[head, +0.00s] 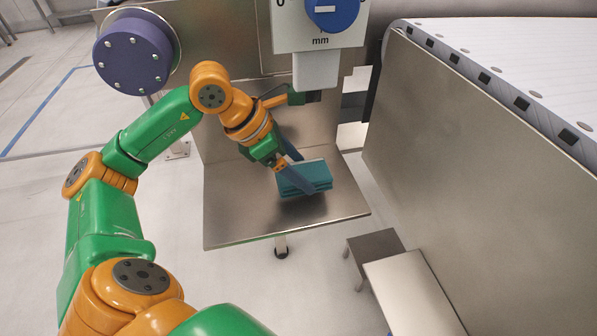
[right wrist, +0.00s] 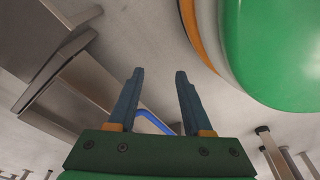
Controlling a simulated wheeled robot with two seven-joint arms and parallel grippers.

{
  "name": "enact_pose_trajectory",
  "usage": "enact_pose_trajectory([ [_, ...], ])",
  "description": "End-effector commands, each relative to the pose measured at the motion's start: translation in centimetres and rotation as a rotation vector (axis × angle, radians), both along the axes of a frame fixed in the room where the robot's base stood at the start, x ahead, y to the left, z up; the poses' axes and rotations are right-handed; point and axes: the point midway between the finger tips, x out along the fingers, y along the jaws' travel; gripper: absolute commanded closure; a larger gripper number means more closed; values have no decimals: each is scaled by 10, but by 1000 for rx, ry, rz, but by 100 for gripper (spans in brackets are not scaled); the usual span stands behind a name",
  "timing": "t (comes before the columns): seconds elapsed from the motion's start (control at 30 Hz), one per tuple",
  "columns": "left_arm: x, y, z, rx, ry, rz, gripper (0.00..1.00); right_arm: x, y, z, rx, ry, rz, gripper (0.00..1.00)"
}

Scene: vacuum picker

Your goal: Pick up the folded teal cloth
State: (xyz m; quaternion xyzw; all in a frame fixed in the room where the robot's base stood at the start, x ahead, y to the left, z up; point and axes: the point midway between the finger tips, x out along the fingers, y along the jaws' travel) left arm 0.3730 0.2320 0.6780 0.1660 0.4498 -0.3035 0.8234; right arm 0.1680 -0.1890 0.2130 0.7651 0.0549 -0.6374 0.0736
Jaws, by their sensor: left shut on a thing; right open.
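The folded teal cloth (head: 318,176) lies on a metal shelf (head: 240,226) in the middle of the head view. My left gripper (head: 302,174) reaches it from the upper left, and its fingers are shut on the cloth. One finger lies across the front of the cloth; the other is partly hidden behind it. The cloth seems to be at or just above the shelf; I cannot tell which. My right gripper (right wrist: 158,100) shows in the right wrist view with its two blue fingers apart and nothing between them.
A gauge with a blue dial (head: 333,10) hangs above the shelf. A tall metal panel (head: 470,170) beside a white conveyor surface (head: 500,60) stands on the right. Low metal steps (head: 410,296) are at the lower right. A purple round flange (head: 133,53) is at the upper left.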

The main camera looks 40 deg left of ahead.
Motion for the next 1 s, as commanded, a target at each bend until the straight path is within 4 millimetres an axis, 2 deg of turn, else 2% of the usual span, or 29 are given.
enact_pose_trajectory([
  [0.03,1,0,19,-2,-4,0,70,-5,-5,8,-7,3,0,50],
  [0.13,0,0,38,-1,-3,0,70,-15,-13,10,-17,5,0,50],
  [0.27,-15,-18,31,4,-1,-5,70,-13,-12,2,-15,0,-1,50],
  [0.53,-55,-65,34,3,-4,-9,70,-17,-15,6,-20,2,-1,50],
  [0.6,-59,-73,27,-11,-5,-5,70,-9,-8,-4,-10,-4,-1,50],
  [0.77,-73,-87,24,-1,-12,-7,70,9,8,-9,12,-6,-1,50],
  [0.93,-90,-107,23,-1,-9,-10,70,41,20,14,29,-30,-5,50],
  [1.0,-98,-117,26,0,-9,-12,70,50,23,30,34,-40,-8,50],
])
